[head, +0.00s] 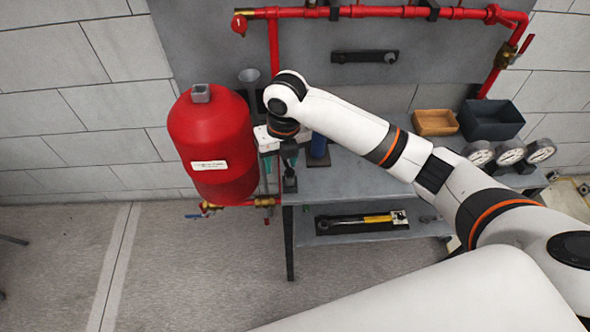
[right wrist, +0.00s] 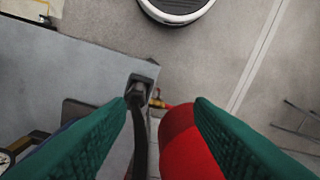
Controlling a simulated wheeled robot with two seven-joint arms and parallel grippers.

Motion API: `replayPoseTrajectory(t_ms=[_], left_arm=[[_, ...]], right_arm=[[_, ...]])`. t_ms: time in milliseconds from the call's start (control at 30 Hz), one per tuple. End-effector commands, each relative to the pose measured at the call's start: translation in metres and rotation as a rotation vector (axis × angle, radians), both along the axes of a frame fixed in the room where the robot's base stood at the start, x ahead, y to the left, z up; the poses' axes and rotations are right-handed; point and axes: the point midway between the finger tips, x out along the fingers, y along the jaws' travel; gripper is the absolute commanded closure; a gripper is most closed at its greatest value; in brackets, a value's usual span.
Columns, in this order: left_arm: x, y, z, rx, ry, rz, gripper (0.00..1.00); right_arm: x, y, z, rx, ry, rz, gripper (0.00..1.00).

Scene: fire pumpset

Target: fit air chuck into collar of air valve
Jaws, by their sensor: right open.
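My right gripper (head: 279,163) is open, pointing down between the red tank and the bench's left end. Its two green fingers stand apart in the right wrist view (right wrist: 160,102). A dark upright piece with a block-like end (right wrist: 143,88) shows between the fingers, closer to the left one; I cannot tell whether it is the air chuck. It also shows at the bench edge in the head view (head: 290,184). The red tank (head: 211,145) has brass fittings (head: 264,202) low down; I cannot make out which is the air valve or its collar. My left gripper is not in view.
The grey bench (head: 350,180) carries a blue cylinder (head: 318,150), a wooden box (head: 435,122), a dark bin (head: 491,119) and round gauges (head: 511,152). A yellow-handled tool (head: 375,218) lies on the lower shelf. Red pipes (head: 400,11) run above.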

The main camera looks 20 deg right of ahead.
Motion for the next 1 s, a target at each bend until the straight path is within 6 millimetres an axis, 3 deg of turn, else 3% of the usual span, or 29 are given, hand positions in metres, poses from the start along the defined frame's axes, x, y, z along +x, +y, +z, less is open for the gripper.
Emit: replayPoseTrajectory(t_ms=[100,267,600,867,1000], left_arm=[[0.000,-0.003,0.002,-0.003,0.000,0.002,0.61],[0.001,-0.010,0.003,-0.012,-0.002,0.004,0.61],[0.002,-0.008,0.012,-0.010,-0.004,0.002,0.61],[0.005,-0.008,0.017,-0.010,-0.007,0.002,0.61],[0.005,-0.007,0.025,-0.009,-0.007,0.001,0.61]], right_arm=[[0.008,-0.014,0.027,-0.058,0.006,0.189,0.52],[0.011,-0.021,0.034,-0.082,0.021,0.299,0.52],[0.011,-0.021,-0.019,-0.081,0.023,0.304,0.52],[0.010,-0.020,-0.039,-0.080,0.022,0.304,0.52],[0.009,-0.019,-0.061,-0.081,0.023,0.304,0.52]])
